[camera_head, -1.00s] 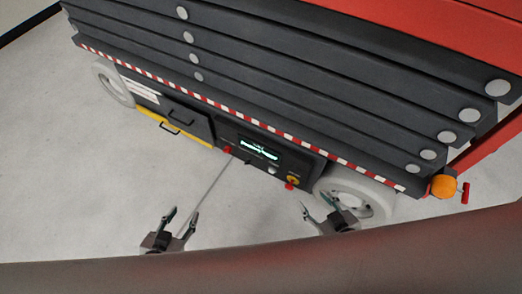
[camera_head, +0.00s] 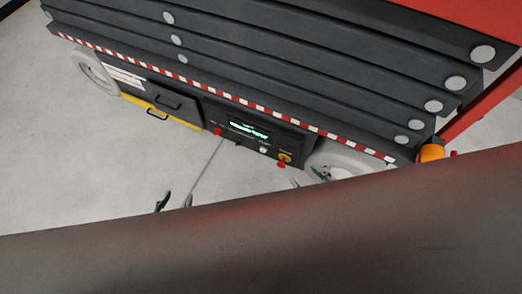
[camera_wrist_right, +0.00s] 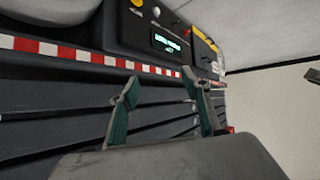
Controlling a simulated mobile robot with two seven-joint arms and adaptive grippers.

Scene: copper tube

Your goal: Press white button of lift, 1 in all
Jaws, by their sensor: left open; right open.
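The lift (camera_head: 270,90) is a large machine with dark grey stacked beams and a red upper part. Its low control panel (camera_head: 225,118) has a lit green display. The small white button (camera_head: 264,150) is right of the display, near a yellow round switch; it also shows at the top of the right wrist view (camera_wrist_right: 155,12). My left gripper (camera_head: 175,200) is open and empty, below and left of the panel. My right gripper (camera_head: 307,178) is open, right of and below the button in the head view. Its open fingers show in the wrist view (camera_wrist_right: 160,85). Both arms are mostly hidden.
A big reddish-brown tube (camera_head: 290,235) crosses the foreground and hides my arms. Pale wheels (camera_head: 95,72) stand at the lift's lower corners. A yellow-edged drawer (camera_head: 150,106) is left of the panel. Pale floor (camera_head: 60,170) is clear at the left.

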